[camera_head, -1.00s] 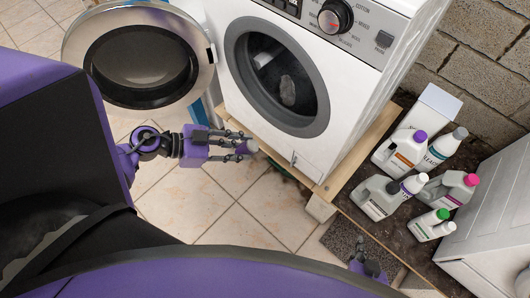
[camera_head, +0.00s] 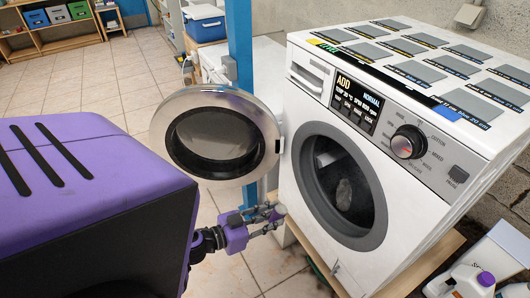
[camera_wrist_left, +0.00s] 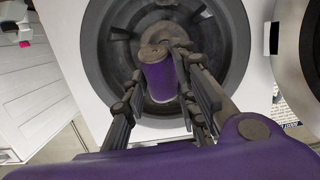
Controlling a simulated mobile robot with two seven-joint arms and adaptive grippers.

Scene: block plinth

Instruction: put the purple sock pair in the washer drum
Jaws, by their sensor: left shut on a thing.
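The washer drum (camera_head: 345,185) is behind the open round door hole at the front of the white washer. My left gripper (camera_head: 272,216) is in front of the washer, to the left of and lower than the opening. In the left wrist view my left gripper (camera_wrist_left: 162,85) is shut on the purple sock pair (camera_wrist_left: 158,78), a rolled purple bundle with a grey-brown end. That view faces the drum (camera_wrist_left: 122,50), with the bundle outside it. In the head view the fingers mostly hide the bundle. My right gripper is not in view.
The washer door (camera_head: 215,145) stands open on the left, close above my left gripper. A grey item (camera_head: 344,192) shows in the drum. A blue post (camera_head: 239,60) stands behind the door. A bottle with a purple cap (camera_head: 462,284) is at lower right. Tiled floor is free at left.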

